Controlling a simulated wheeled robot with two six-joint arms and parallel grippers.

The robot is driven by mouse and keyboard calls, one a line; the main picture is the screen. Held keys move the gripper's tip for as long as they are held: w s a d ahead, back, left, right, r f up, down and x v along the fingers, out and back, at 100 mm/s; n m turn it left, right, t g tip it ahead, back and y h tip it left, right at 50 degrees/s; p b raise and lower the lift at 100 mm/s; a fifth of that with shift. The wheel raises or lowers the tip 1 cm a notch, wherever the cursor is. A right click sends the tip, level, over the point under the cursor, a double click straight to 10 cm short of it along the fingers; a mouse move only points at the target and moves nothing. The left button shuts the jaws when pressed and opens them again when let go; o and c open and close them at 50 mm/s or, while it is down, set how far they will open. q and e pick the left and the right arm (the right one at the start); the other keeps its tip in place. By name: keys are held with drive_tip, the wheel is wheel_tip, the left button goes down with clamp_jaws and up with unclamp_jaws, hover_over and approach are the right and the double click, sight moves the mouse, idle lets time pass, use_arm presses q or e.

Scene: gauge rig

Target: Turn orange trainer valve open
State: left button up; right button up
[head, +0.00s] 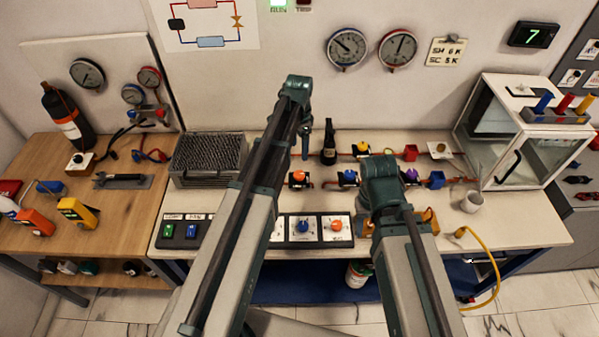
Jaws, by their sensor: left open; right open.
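The orange trainer valve (298,177) shows a small orange knob on a dark body, set in the red pipe line on the bench, just right of my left forearm. Its exact handle angle is too small to tell. My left gripper (305,143) hangs beyond the valve, near the back of the bench, open and apart from the valve. My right arm stands to the right of the valve, and its gripper is hidden behind its own links.
A knob panel (320,240) lies in front. A white mug (472,202) and a glass-fronted case (515,135) are at right.

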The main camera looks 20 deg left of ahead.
sight(299, 174)
use_arm(q)
wheel_tip(299, 174, down, 13)
drive_tip(key=b, duration=1.2)
drive_tip(key=shift+r, duration=0.1)
drive_tip(key=shift+c, duration=0.3)
clamp_jaws()
